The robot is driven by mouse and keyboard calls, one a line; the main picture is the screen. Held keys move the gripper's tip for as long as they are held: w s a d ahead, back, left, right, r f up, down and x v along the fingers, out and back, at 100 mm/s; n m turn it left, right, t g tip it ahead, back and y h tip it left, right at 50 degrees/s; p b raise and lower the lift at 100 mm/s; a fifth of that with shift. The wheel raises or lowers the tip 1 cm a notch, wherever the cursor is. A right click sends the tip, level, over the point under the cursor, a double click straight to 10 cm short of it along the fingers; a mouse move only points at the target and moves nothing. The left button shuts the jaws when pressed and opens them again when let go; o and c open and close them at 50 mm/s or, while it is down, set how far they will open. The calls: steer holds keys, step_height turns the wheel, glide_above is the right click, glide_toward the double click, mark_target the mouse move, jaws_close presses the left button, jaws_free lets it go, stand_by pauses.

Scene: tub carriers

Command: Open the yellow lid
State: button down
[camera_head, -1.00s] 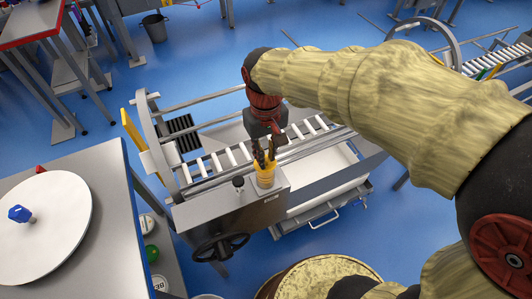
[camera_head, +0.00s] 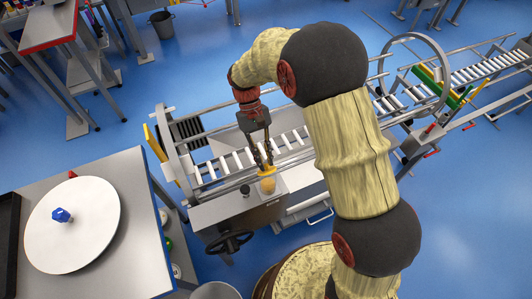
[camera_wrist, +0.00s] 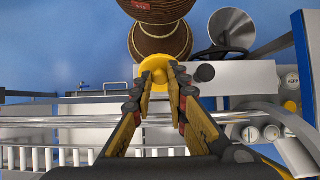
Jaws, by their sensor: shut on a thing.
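The yellow lid (camera_head: 267,185) is a small round piece on the grey metal box at the near end of the roller conveyor. In the wrist view it is a yellow disc (camera_wrist: 154,63) behind my fingertips. My gripper (camera_head: 265,164) reaches down from above, its fingertips at the lid's far side in the head view. In the wrist view my gripper (camera_wrist: 158,80) has its two fingers drawn together on a yellow part of the lid. The fingers hide part of the lid, and I cannot tell how far it is tilted or open.
A black knob (camera_head: 245,190) stands just left of the lid, and a dark handwheel (camera_head: 229,243) is on the box front. A table with a white round disc (camera_head: 72,225) is at left. A brown drum (camera_head: 300,272) stands in front. Conveyor rails run behind my gripper.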

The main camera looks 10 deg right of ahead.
steer(key=shift+w+a+f+g+h+p, duration=0.3)
steer(key=shift+w+g+p, duration=0.4)
steer(key=shift+g+p, duration=0.35)
steer(key=shift+w+a+f+g+h+p, duration=0.15)
steer(key=shift+w+g+h+p, duration=0.2)
steer(key=shift+w+g+p, duration=0.7)
steer(key=shift+w+a+f+g+h+p, duration=0.15)
steer(key=shift+w+f+g+h+p, duration=0.15)
steer(key=shift+g+p, duration=0.8)
steer(key=shift+g+b, duration=0.35)
steer(key=shift+g, duration=0.05)
steer(key=c, duration=1.7)
jaws_free()
steer(key=shift+c, duration=0.2)
steer(key=shift+r, duration=0.15)
